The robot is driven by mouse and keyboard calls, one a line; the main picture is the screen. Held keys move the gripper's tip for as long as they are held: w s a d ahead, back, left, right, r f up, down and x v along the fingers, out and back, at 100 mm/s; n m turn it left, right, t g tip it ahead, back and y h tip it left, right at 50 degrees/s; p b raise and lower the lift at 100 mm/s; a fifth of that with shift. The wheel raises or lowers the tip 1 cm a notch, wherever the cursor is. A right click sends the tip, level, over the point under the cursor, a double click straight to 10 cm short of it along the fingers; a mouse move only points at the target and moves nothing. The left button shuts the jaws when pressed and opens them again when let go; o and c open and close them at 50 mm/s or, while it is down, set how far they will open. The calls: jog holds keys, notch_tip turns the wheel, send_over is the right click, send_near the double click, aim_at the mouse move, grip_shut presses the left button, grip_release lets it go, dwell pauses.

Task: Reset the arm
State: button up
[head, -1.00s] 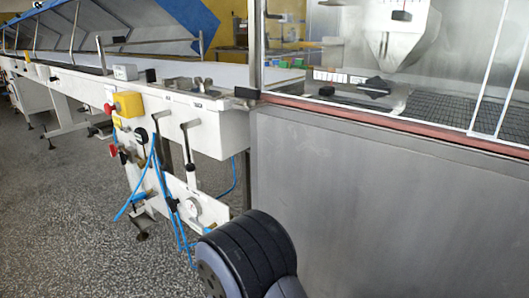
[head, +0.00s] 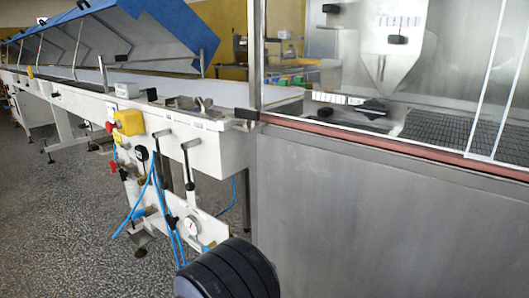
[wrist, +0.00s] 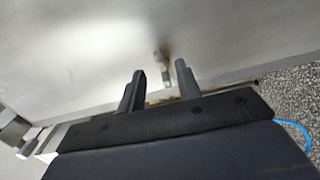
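My gripper (wrist: 160,78) shows in the wrist view with its two dark fingers apart and nothing visible held between them. It faces a smooth grey metal surface (wrist: 75,70); a small blurred mark or reflection shows on it beyond the fingers. I cannot tell the exact gap. In the head view a dark ribbed, rounded part of my arm (head: 230,272) shows at the bottom centre, in front of the machine's steel side panel (head: 370,225). The gripper itself is out of the head view.
A steel cabinet with clear guards and a black mesh belt (head: 450,130) fills the right. A white conveyor frame (head: 80,93) with a yellow switch box (head: 130,122), levers and blue hoses (head: 160,205) runs left. Speckled floor (head: 60,210) is open at lower left.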

jog(key=p+v, duration=0.1)
jog(key=v, duration=0.5)
jog(key=w+d+r+n+p, duration=0.1)
jog(key=w+d+n+p, duration=0.4)
jog(key=w, duration=0.3)
jog(key=shift+w+d+p, duration=0.15)
jog(key=shift+d+p, duration=0.5)
jog(key=shift+p, duration=0.2)
jog(key=shift+n, duration=0.4)
jog(key=shift+r, duration=0.1)
